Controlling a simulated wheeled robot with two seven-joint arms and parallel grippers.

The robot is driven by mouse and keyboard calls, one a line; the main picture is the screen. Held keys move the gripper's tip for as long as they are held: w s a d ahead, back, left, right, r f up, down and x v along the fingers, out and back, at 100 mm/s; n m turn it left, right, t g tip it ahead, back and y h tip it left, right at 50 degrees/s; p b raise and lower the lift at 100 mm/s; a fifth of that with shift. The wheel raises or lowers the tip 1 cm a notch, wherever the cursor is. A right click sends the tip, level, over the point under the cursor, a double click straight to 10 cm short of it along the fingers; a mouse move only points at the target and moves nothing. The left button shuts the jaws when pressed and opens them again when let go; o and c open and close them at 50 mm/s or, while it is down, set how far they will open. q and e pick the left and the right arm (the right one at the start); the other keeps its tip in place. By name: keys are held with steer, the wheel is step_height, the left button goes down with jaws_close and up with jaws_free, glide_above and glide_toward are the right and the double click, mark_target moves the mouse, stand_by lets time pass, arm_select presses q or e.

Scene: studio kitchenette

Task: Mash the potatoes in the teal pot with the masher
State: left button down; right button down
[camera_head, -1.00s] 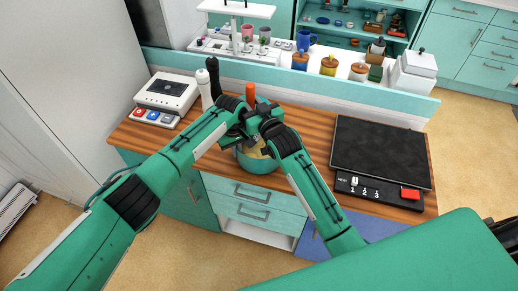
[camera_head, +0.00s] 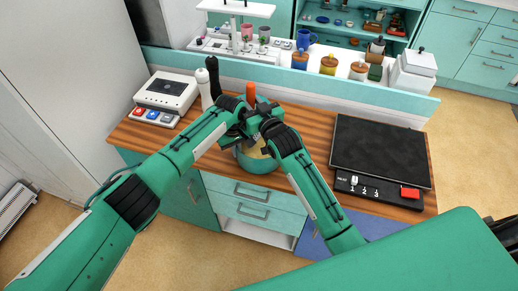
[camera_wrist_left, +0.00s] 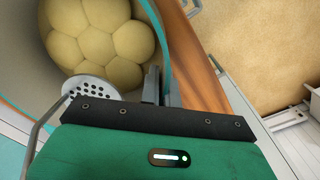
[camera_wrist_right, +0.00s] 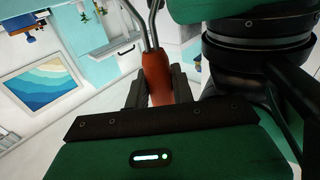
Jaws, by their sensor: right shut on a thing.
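The teal pot (camera_head: 258,163) stands at the front of the wooden counter, partly hidden by my arms. In the left wrist view several whole, rounded yellow potatoes (camera_wrist_left: 100,42) lie inside it. My left gripper (camera_wrist_left: 162,86) is at the pot's rim, its fingers close together on either side of the thin teal wall. My right gripper (camera_wrist_right: 157,92) is shut on the masher's orange handle (camera_wrist_right: 156,76); the handle also shows upright in the head view (camera_head: 250,95). The masher's perforated metal plate (camera_wrist_left: 90,88) is inside the pot's outline, beside or over the potatoes; its exact height is unclear.
A black cooktop (camera_head: 382,150) with a control strip lies to the right. Dark and white bottles (camera_head: 213,75) and a device with coloured buttons (camera_head: 168,92) stand to the left. A ledge behind holds jars (camera_head: 329,65) and mugs. Bare counter lies between pot and cooktop.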

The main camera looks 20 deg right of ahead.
arm_select(q)
steer(key=shift+w+d+r, duration=0.1)
steer(key=shift+w+r, duration=0.15)
steer(key=shift+r, duration=0.35)
steer(key=shift+d+f, duration=0.1)
steer(key=shift+f, duration=0.05)
arm_select(e)
steer(key=d+f, duration=0.2)
steer(key=shift+s+d, duration=0.2)
steer(key=shift+d, duration=0.1)
steer(key=shift+a+r, duration=0.1)
steer(key=shift+a, duration=0.05)
steer(key=shift+f, duration=1.1)
